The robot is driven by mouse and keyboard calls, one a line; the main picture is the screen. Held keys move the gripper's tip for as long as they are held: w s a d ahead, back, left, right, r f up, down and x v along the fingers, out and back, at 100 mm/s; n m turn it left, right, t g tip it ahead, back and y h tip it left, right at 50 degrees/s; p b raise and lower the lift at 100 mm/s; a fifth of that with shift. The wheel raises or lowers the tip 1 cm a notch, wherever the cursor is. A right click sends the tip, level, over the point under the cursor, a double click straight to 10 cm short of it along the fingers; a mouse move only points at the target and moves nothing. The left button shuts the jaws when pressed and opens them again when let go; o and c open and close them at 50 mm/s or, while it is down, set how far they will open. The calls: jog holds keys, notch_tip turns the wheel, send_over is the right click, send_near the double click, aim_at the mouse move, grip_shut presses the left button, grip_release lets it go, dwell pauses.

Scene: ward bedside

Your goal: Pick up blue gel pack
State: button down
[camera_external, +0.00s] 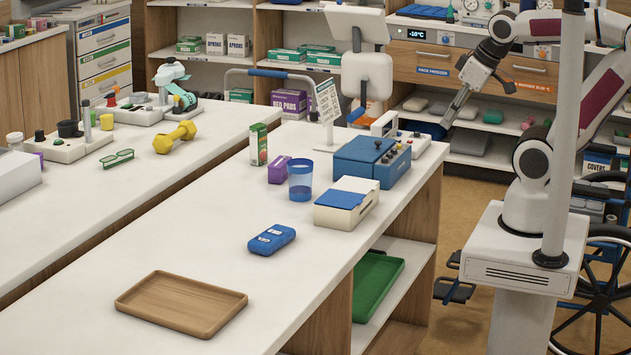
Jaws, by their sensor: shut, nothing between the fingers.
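The blue gel pack (271,240) lies flat on the white bench top, between the wooden tray and the cream box with a blue lid. It has pale label patches on its top. My gripper (447,122) is shut and empty. It points down and to the left in the air at the upper right, beyond the blue device box and well away from the gel pack. Nothing hides the gel pack.
A wooden tray (181,304) lies at the front of the bench. Behind the gel pack stand a cream box (335,216), a clear blue cup (301,193), a purple box (279,171) and a blue device box (364,168). The bench around the gel pack is clear.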

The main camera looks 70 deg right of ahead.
grip_release()
dwell(0.3)
jog(key=t, duration=0.7)
send_over(272, 240)
jog(key=s+d, duration=0.3)
jog(key=s, duration=0.2)
jog(key=f, duration=2.1)
jog(key=shift+a, duration=0.2)
jog(key=shift+s+a+f, duration=0.1)
jog(key=shift+s+f, duration=0.05)
jog(key=shift+f, duration=0.75)
